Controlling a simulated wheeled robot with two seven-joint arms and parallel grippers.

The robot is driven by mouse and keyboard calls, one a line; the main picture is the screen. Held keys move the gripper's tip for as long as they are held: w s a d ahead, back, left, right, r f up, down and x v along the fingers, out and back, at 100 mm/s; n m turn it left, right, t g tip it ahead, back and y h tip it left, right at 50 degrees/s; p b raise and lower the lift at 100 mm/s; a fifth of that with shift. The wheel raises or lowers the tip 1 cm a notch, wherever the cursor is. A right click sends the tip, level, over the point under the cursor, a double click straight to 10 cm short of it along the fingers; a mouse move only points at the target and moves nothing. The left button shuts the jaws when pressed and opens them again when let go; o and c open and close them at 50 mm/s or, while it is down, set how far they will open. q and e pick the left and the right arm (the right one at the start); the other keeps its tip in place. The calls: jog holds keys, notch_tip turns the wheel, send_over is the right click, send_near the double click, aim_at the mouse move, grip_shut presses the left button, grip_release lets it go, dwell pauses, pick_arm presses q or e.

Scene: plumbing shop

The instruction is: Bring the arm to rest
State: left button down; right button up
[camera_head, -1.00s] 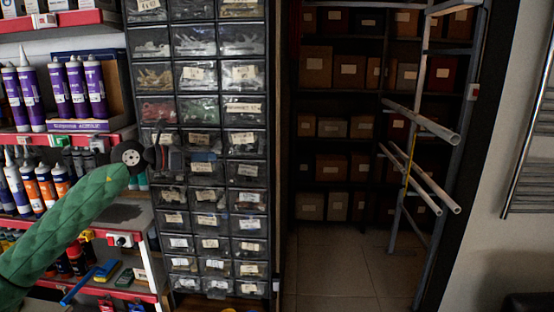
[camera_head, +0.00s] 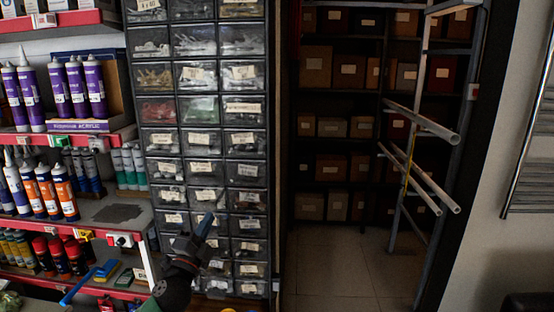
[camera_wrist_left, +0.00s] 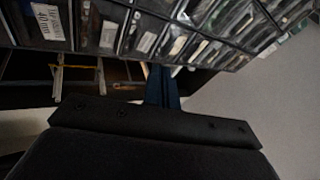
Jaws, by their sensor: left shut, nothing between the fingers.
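My left gripper (camera_head: 204,228) is low in the head view, in front of the lower drawers of the parts cabinet (camera_head: 272,150). Its dark fingers are together and point up and to the right, with nothing held. In the left wrist view the narrow blue-black fingers (camera_wrist_left: 162,88) show closed beyond the dark gripper body. Only the wrist end of my left arm shows, at the bottom edge of the head view. My right gripper is in neither view.
A shelf (camera_head: 117,213) with tubes and cans stands left of the cabinet. A blue-handled tool (camera_head: 78,286) sticks out from its lower level. Tiled floor (camera_head: 335,262) between is clear.

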pick_arm(q)
jog(key=s+a+f+n+g+y, duration=0.25)
jog(key=s+f+n, duration=0.25)
jog(key=f, duration=0.3)
jog(key=s+a+f+n+g+y, duration=0.1)
jog(key=s+f+n+g+y, duration=0.35)
jog(key=f, duration=0.45)
jog(key=s+a+f+n+g+y, duration=0.2)
jog(key=s+f+n, duration=0.35)
jog(key=f, duration=0.25)
jog(key=s+d+f+n+g+h, duration=0.1)
jog(key=s+f+g, duration=0.45)
jog(key=s, duration=0.75)
jog(key=s+d+f+n+g+h, duration=0.15)
jog(key=s+f+g, duration=0.25)
jog(key=s+f, duration=0.55)
notch_tip(320, 180, down, 26)
jog(key=d+r+b, duration=0.1)
jog(key=d+b, duration=0.1)
jog(key=b, duration=0.1)
jog(key=s+f+g+b, duration=0.1)
jog(key=s+f, duration=0.3)
jog(key=f, duration=0.9)
jog(key=s+f+b, duration=0.1)
jog(key=s+f, duration=0.3)
jog(key=f, duration=0.9)
jog(key=shift+s+g, duration=0.35)
jog(key=shift+s, duration=0.05)
jog(key=shift+a, duration=0.1)
